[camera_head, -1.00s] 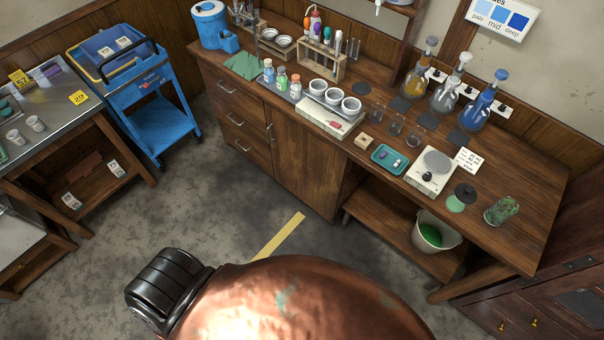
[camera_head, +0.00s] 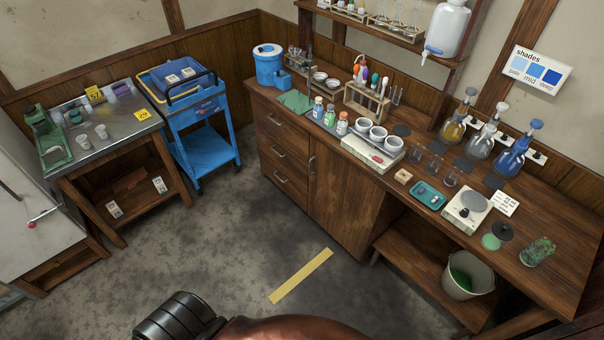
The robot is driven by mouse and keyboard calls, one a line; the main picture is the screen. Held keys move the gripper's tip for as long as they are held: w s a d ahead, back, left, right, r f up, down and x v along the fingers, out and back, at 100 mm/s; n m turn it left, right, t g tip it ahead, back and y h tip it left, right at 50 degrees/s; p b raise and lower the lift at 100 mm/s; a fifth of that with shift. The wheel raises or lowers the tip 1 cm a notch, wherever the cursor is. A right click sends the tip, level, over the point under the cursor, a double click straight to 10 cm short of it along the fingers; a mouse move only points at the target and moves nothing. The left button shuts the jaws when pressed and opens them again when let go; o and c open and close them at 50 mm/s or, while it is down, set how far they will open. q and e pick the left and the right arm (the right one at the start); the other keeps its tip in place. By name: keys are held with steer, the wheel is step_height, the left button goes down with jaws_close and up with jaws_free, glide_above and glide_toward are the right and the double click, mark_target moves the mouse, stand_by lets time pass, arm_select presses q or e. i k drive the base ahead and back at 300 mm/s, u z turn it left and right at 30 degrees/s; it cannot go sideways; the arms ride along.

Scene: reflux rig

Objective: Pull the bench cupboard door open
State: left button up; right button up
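The wooden bench (camera_head: 452,186) runs along the back wall to the right. Its cupboard door (camera_head: 342,191) is a plain brown panel just right of the drawers, and it looks closed. Neither of my grippers is in view. Only a dark ribbed part and a copper-coloured part of my own body show at the bottom edge, well short of the door.
Drawers (camera_head: 278,147) are left of the door. An open shelf (camera_head: 420,266) with a bucket (camera_head: 467,275) is to its right. A blue trolley (camera_head: 205,150) stands left of the bench. Bare floor with a yellow strip (camera_head: 300,275) lies in front.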

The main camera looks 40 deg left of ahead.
mark_target(346, 203)
steer(key=u, duration=2.1)
steer(key=i, duration=0.6)
steer(key=z, duration=0.1)
